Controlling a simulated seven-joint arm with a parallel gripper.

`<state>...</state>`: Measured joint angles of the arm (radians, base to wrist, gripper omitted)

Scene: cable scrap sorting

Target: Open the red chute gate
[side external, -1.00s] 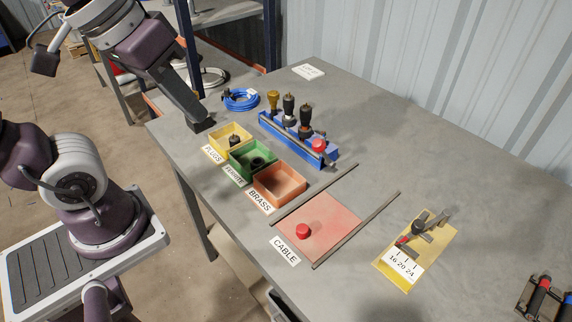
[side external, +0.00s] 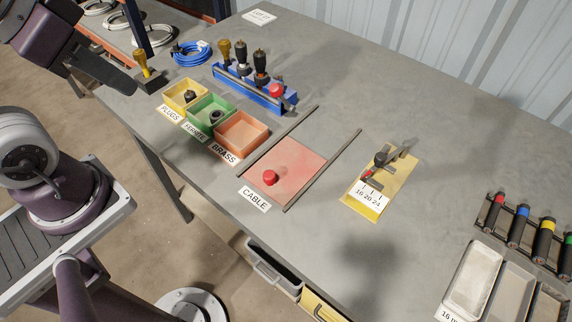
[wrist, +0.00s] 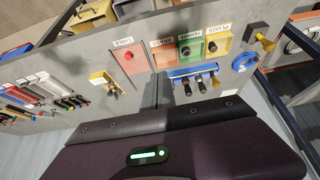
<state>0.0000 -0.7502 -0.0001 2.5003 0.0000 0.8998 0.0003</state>
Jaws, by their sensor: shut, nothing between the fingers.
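The red chute gate (side external: 292,168) is a flat red panel lying between two dark rails on the grey bench, behind the CABLE label. A round red knob (side external: 270,177) stands near its front edge. In the wrist view the red panel (wrist: 134,68) and its knob (wrist: 128,55) show upper centre. My gripper (side external: 131,90) is shut and empty at the upper left, beyond the yellow bin and well away from the gate. In the wrist view its dark shut fingers (wrist: 155,82) point toward the bench, to one side of the panel.
Yellow (side external: 184,96), green (side external: 207,115) and orange (side external: 240,132) bins stand between my gripper and the gate. Behind them is a blue rack (side external: 247,90) of tools. A yellow gauge board (side external: 385,185) lies right of the gate. A yellow-handled black block (side external: 151,80) stands beside my gripper.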

